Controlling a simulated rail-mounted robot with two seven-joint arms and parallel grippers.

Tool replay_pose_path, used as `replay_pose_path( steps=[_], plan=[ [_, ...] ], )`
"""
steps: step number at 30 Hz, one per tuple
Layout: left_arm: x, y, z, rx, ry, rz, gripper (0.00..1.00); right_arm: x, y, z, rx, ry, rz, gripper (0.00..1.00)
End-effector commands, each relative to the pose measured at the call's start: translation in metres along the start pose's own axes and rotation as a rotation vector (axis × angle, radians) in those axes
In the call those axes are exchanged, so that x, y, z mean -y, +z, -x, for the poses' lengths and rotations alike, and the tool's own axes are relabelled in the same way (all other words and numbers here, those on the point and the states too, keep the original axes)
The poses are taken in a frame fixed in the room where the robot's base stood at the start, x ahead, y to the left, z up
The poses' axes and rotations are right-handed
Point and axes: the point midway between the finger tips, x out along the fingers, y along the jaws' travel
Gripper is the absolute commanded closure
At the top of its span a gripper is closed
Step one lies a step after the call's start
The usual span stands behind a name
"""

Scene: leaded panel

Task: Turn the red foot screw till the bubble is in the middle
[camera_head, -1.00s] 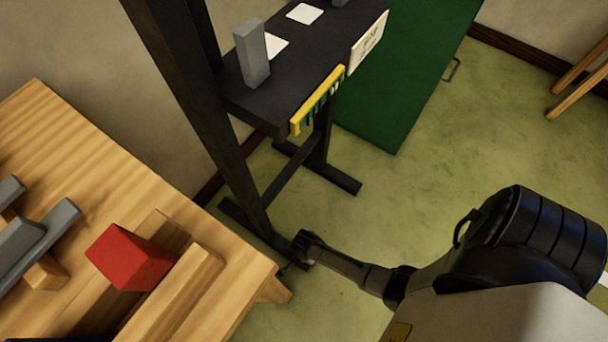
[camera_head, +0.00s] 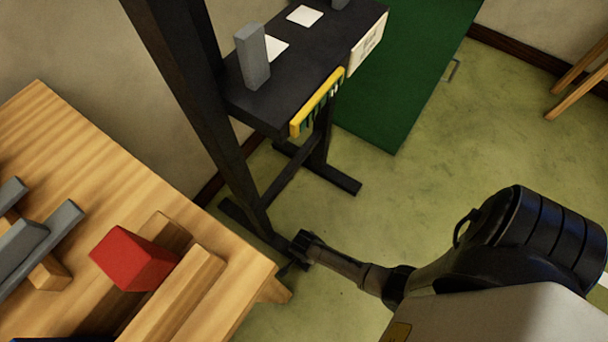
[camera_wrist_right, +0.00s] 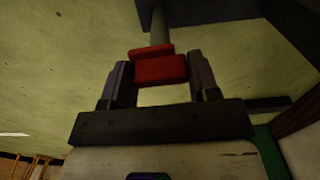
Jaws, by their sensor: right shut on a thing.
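The red foot screw (camera_wrist_right: 160,69) shows in the right wrist view at the lower end of a grey rod. My right gripper (camera_wrist_right: 160,88) is shut on it, with one dark finger on each side. In the head view my right gripper (camera_head: 303,247) is at the foot of the black stand (camera_head: 212,130); the screw is hidden there. A yellow bar with green and pale marks (camera_head: 318,101) is on the front edge of the stand's shelf. I cannot make out a bubble. My left gripper is not in view.
A wooden bench (camera_head: 98,150) at left carries a red block (camera_head: 132,260) and grey bars (camera_head: 50,243). A grey upright block (camera_head: 252,56) and white cards stand or lie on the black shelf. A green panel (camera_head: 412,75) is behind.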

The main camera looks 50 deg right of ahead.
Motion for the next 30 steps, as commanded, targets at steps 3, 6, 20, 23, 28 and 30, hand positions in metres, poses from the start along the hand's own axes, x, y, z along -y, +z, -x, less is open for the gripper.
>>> replay_pose_path(
  steps=[3, 6, 20, 23, 28, 30],
  plan=[
    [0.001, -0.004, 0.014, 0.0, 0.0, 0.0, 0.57, 0.0, 0.0, 0.005, 0.001, 0.002, 0.051, 0.68],
    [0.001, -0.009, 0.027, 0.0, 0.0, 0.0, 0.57, 0.0, 0.001, 0.006, 0.001, 0.003, 0.119, 0.68],
    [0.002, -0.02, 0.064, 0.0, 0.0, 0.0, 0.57, 0.0, 0.0, 0.003, 0.0, 0.002, 0.547, 0.68],
    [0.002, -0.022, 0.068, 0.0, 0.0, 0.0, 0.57, 0.0, 0.0, 0.002, 0.0, 0.002, 0.641, 0.68],
    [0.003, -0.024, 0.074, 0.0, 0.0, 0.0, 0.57, 0.0, 0.0, 0.002, 0.0, 0.002, 0.804, 0.68],
    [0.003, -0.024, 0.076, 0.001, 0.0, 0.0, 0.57, 0.0, 0.0, 0.002, 0.0, 0.003, 0.87, 0.68]
  ],
)
